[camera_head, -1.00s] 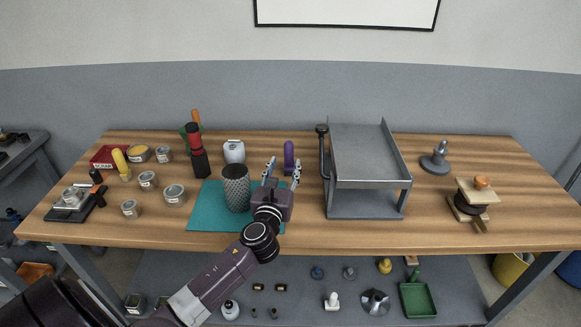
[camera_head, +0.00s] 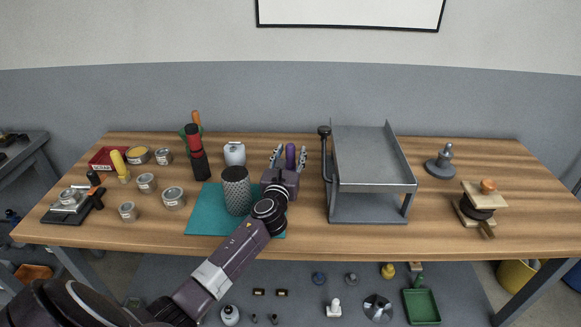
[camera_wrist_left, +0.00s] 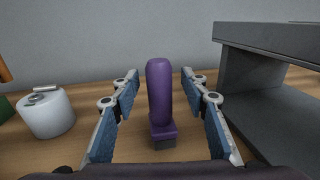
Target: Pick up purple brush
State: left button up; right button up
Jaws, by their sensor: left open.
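The purple brush (camera_head: 290,156) stands upright on the wooden table, left of the grey metal roaster frame. In the left wrist view the brush (camera_wrist_left: 160,95) is in the middle, with a rounded handle on a small square base. My left gripper (camera_head: 290,158) is open, with one blue-padded finger on each side of the brush. In the left wrist view a gap shows between each finger and the handle, and the left gripper (camera_wrist_left: 162,105) does not visibly touch it. In the head view the gripper body hides the brush's lower part. My right gripper is not in view.
The grey roaster frame (camera_head: 370,208) with a side lever stands close right of the gripper. A dark mesh cylinder (camera_head: 236,190) stands on the teal mat (camera_head: 205,215) beside my arm.

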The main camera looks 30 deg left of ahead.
pick_arm(q)
jog(key=c, duration=0.9)
grip_shut()
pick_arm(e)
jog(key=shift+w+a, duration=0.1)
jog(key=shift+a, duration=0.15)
